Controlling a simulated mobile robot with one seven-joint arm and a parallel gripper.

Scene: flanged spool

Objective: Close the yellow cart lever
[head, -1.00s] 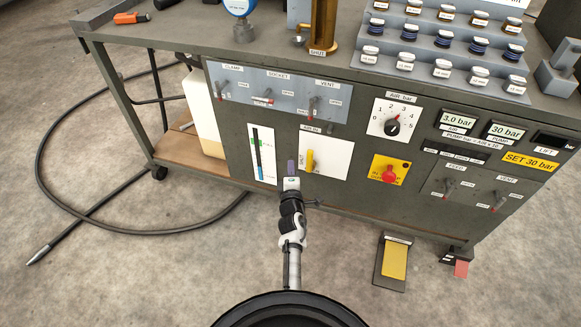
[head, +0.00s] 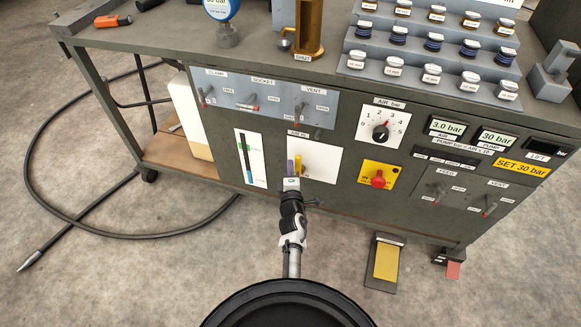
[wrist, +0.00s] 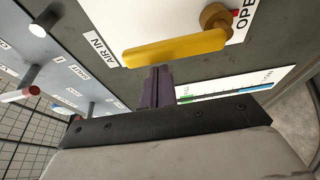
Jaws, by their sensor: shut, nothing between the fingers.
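The yellow lever (head: 298,163) stands upright on a white plate labelled AIR IN, on the cart's front panel. In the wrist view the lever (wrist: 175,48) runs across the plate from a brass pivot (wrist: 215,18), beside a partly visible OPEN label. My gripper (head: 290,166) is just left of the lever, its purple fingertips level with it. In the wrist view the gripper (wrist: 154,85) is shut with nothing in it, its fingertips right by the lever's side near the free end. I cannot tell whether they touch it.
A blue-and-green gauge strip (head: 247,160) is left of the plate. A panel of small CLAMP, SOCKET and VENT levers (head: 260,92) is above. A red knob on a yellow plate (head: 378,180) is to the right. A yellow pedal (head: 386,262) stands on the floor.

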